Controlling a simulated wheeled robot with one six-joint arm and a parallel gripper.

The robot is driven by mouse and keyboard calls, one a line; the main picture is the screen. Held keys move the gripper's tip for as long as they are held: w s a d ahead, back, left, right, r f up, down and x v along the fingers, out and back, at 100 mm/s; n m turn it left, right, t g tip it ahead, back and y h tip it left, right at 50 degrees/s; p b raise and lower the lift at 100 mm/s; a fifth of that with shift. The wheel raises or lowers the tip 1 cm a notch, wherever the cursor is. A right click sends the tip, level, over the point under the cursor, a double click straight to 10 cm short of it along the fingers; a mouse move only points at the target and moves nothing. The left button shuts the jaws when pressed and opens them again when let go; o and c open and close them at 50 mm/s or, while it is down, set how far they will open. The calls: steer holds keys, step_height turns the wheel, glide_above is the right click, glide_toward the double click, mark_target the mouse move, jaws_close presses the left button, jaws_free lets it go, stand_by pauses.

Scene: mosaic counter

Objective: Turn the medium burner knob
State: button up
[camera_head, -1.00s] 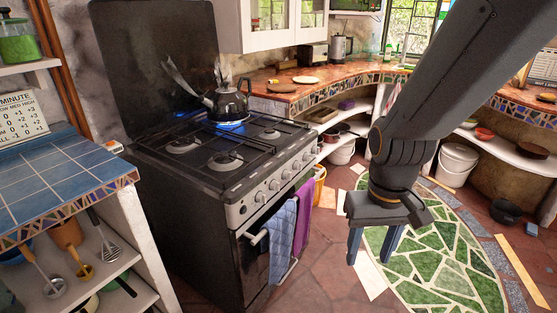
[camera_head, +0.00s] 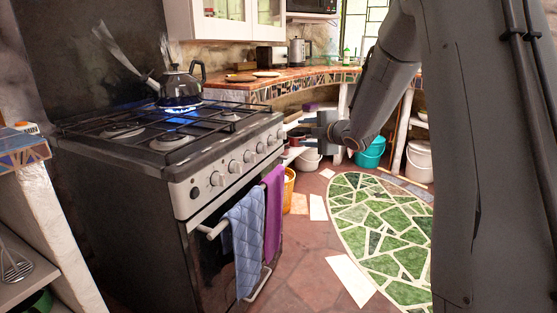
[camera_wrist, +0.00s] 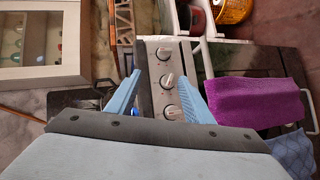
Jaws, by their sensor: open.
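The stove (camera_head: 150,150) has a row of several silver knobs on its sloped front panel. My gripper (camera_head: 290,127) is open and empty near the right end of that panel, with its fingers pointing left. In the wrist view the blue fingertips (camera_wrist: 160,70) spread apart over the panel. A knob (camera_wrist: 167,81) shows between them, with another knob (camera_wrist: 163,53) above and one (camera_wrist: 173,112) below. I see no clear contact with any knob. I cannot read labels telling which knob is the medium burner's.
A dark kettle (camera_head: 181,85) stands on a burner with a blue flame. A blue quilted cloth (camera_head: 246,240) and a purple towel (camera_head: 273,210) hang on the oven handle, close to the panel. The green mosaic floor (camera_head: 380,235) is clear.

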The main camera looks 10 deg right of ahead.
mark_target(277, 142)
steer(key=shift+w+a+f+n+g+y+b, duration=0.25)
steer(key=shift+w+a+f+n+y+b, duration=1.05)
steer(key=shift+n+b, duration=0.6)
steer(key=shift+w+a+f+n+g+y+b, duration=0.2)
steer(key=shift+w+a+f+n+y+b, duration=0.75)
steer(key=shift+w+n+y+b, duration=0.9)
steer(key=shift+w+a+f+n+g+y+b, duration=0.25)
steer(key=shift+w+a+f+n+y+b, duration=1.05)
steer(key=shift+n, duration=0.95)
steer(key=shift+w+r+h+b, duration=0.1)
steer(key=shift+r+h+b, duration=0.15)
steer(key=shift+r+b, duration=0.05)
steer(key=c, duration=1)
